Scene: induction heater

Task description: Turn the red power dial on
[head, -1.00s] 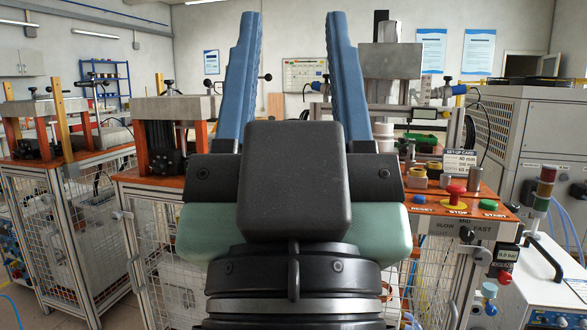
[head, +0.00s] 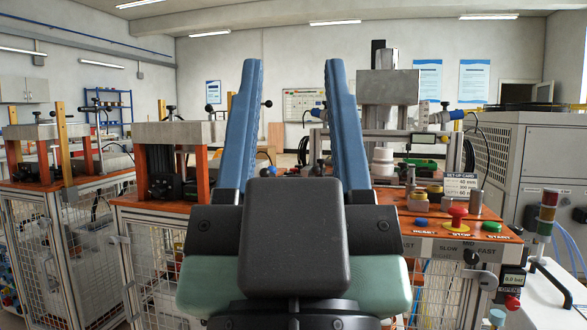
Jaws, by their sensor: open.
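My gripper (head: 295,64) fills the middle of the head view, its two blue fingers pointing up and spread wide apart. It is open with nothing between the fingers. No dial marked as power can be made out. Red controls show on the orange-topped station at right: a red mushroom button (head: 457,215) above the STOP label, and a red knob (head: 512,303) below a small pressure display on the station's right side. My gripper is apart from both, to their left in the picture. Its body and fingers hide part of the stations behind.
A blue button (head: 421,223) and a green button (head: 498,228) flank the red one. A signal tower (head: 546,212) stands at right, before a grey cabinet (head: 540,150). Caged stations with orange tops (head: 165,208) stand at left.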

